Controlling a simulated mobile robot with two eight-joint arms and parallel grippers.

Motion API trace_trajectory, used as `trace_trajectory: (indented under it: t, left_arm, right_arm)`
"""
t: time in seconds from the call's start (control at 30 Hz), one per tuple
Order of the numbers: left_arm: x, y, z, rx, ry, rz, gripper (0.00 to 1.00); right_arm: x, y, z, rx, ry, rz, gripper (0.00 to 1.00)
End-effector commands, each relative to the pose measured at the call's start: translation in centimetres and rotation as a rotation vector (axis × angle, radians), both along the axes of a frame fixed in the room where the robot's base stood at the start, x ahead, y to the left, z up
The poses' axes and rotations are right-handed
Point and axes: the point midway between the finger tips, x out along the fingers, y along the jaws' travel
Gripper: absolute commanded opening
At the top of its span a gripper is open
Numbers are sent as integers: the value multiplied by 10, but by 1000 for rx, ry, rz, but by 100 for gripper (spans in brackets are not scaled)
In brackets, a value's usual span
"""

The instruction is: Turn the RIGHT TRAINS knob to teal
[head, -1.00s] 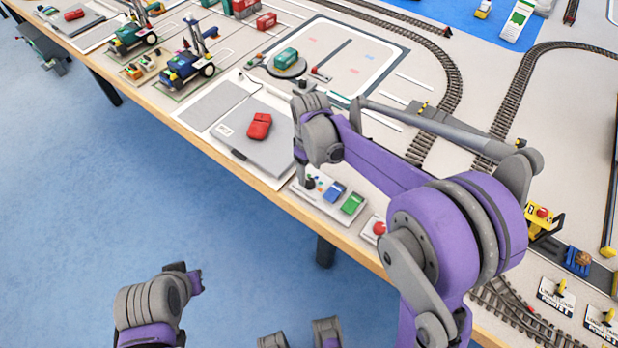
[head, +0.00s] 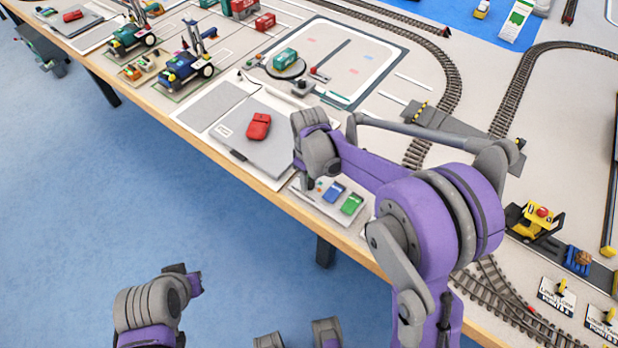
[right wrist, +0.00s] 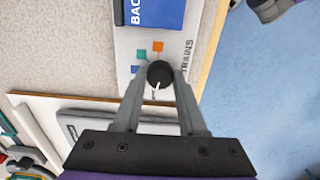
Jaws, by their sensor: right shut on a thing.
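The RIGHT TRAINS knob (right wrist: 160,72) is a black round knob on a pale panel, with the word TRAINS printed beside it. Its white pointer line faces the bottom of the right wrist view, slightly left. Orange (right wrist: 158,46), teal (right wrist: 142,54) and blue (right wrist: 136,69) patches lie above and left of it, and the pointer is not on the teal one. My right gripper (right wrist: 159,80) is shut on the knob, one finger on each side. In the head view, arm links mostly hide this gripper and the knob. My left arm is at the lower left, its fingers not visible.
Tracks and a yellow vehicle (head: 535,218) are to the right.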

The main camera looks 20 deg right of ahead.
Motion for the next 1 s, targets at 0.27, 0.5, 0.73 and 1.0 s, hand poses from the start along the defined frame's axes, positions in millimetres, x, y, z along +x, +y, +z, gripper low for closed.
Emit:
trace_trajectory:
  t: [0.27, 0.5, 0.73, 1.0]
  left_arm:
    - [0, 0, 0, 0, 0, 0, 0]
    - [-1, 0, -3, 0, 1, 0, 0]
    - [-2, 0, -10, 0, 4, 0, 0]
    - [-3, 0, -17, 0, 7, 0, 0]
  right_arm:
    - [0, 0, 0, 0, 0, -6, 0]
    - [0, 0, 0, 0, 0, -78, 0]
    - [0, 0, -1, -1, 1, -243, 0]
    - [0, 0, -1, 0, 0, -499, 0]
